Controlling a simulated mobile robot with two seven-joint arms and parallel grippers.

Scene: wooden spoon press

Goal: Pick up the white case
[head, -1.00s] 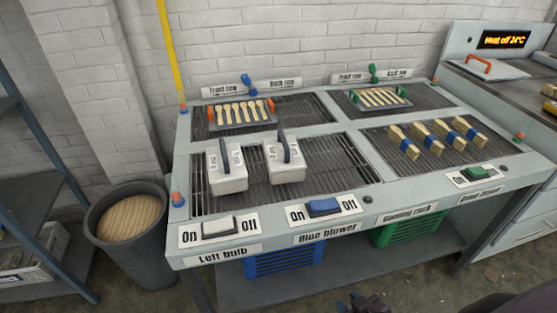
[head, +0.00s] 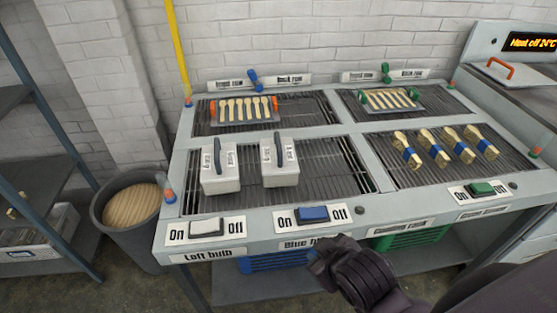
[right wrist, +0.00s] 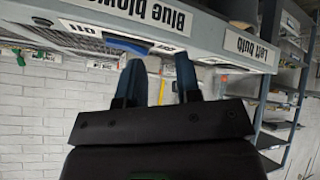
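Two white cases with dark upright handles stand side by side on the front left grille of the bench. The left case (head: 221,181) and the right case (head: 280,175) both carry small printed labels, too small to read surely. My right gripper (head: 318,262) is in front of the bench's front edge, below the blue switch and well apart from both cases. In the right wrist view its two blue fingers (right wrist: 158,62) are spread with nothing between them. The cases do not show clearly in that view. My left gripper is not in view.
The bench front carries the white (head: 206,227), blue (head: 313,213) and green (head: 481,188) switches. Wooden spoons lie in racks (head: 245,110) at the back, and blue-banded wooden pieces (head: 462,153) at front right. A bin (head: 131,211) and shelves (head: 36,165) stand at left.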

